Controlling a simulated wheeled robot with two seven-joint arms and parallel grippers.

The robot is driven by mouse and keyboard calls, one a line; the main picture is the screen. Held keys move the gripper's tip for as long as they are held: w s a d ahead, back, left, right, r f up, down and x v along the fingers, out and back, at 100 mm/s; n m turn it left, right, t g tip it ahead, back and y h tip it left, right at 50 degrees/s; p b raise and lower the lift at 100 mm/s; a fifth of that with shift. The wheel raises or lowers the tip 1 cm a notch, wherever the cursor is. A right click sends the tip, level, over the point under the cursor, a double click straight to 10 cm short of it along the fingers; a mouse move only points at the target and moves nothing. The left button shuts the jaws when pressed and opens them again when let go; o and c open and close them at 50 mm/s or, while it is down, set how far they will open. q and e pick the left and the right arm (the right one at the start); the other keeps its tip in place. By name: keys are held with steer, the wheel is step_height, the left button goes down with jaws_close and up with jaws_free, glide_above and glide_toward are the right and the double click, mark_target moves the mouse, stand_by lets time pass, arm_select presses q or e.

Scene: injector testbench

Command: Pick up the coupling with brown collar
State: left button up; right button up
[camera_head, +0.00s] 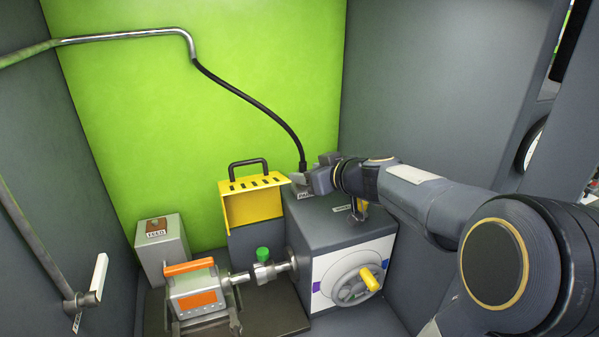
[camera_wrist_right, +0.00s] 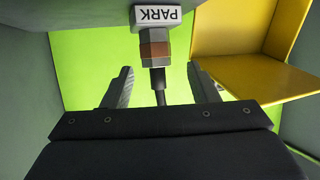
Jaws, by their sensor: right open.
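The coupling with brown collar (camera_wrist_right: 154,50) shows in the right wrist view, standing at a white block marked PARK, with a dark hose running from its other end. My right gripper (camera_wrist_right: 160,70) is open; its two fingers lie on either side of the coupling's dark hose end, with gaps visible. In the head view my right gripper (camera_head: 303,181) is above the grey cabinet, at the end of the black hose (camera_head: 249,99). The coupling is mostly hidden by the gripper there. My left gripper is not in view.
A yellow guard box (camera_head: 252,207) with a black handle stands just left of the gripper. The grey cabinet (camera_head: 333,228) carries a dial with a yellow knob (camera_head: 370,279). A green wall closes the back.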

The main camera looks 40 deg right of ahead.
steer(key=x, duration=0.3)
steer(key=shift+w+d+f+p, duration=0.1)
steer(key=shift+w+d+p, duration=0.1)
steer(key=shift+p, duration=0.2)
steer(key=c, duration=1.1)
steer(key=shift+o, duration=0.2)
